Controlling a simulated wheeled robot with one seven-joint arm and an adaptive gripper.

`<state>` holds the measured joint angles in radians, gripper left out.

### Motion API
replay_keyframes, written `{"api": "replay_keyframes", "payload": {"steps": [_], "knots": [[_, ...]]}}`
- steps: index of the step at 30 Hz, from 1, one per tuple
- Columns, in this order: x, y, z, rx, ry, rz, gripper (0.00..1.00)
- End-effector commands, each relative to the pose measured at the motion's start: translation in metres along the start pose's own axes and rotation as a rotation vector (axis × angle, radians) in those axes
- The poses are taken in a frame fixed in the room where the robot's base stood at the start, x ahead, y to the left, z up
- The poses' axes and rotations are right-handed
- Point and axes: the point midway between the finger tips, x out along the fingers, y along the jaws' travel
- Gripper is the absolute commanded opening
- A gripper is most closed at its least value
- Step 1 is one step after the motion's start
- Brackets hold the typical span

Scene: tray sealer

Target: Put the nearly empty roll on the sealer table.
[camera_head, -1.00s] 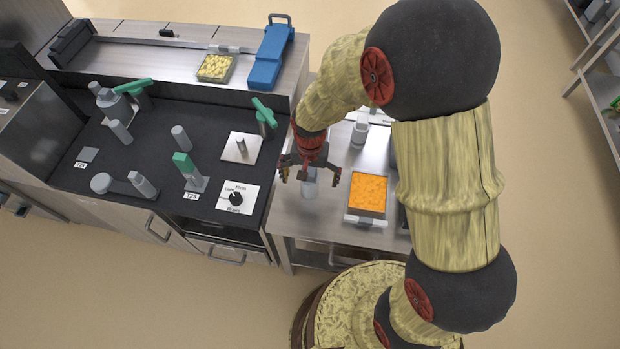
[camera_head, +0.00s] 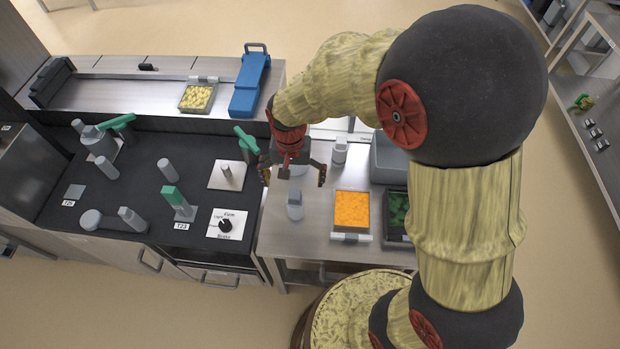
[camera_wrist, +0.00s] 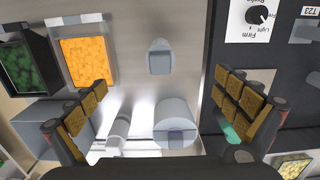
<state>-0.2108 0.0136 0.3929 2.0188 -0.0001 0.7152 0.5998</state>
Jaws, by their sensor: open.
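My gripper (camera_head: 293,176) is open and empty above the steel table (camera_head: 275,235), to the right of the black worktop. In the wrist view its fingers are spread wide (camera_wrist: 160,84). A pale grey, rounded, roll-like thing (camera_wrist: 174,118) stands on the steel table between the fingers, nearer the palm. In the head view my gripper mostly covers it. I cannot tell how much is wound on it. A small grey block-like piece (camera_head: 295,207) stands just in front of my gripper; it also shows in the wrist view (camera_wrist: 160,58).
An orange-filled tray (camera_head: 351,212) and a green-filled tray (camera_head: 397,212) stand to the right. A white bottle-like piece (camera_head: 339,151) is behind. The black worktop (camera_head: 130,205) holds a peg on a white plate (camera_head: 226,175), green-handled parts and a dial (camera_head: 226,224).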

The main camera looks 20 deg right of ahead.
Motion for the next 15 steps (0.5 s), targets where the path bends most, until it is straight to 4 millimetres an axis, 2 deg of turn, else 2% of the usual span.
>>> {"api": "replay_keyframes", "payload": {"steps": [2, 5, 10, 15], "knots": [[-0.003, 0.001, 0.000, -0.002, 0.004, -0.002, 1.00], [-0.019, 0.006, 0.000, -0.017, 0.023, -0.015, 1.00], [-0.076, 0.028, 0.006, -0.079, 0.101, -0.057, 1.00], [-0.134, 0.060, 0.025, -0.160, 0.199, -0.091, 1.00]]}}
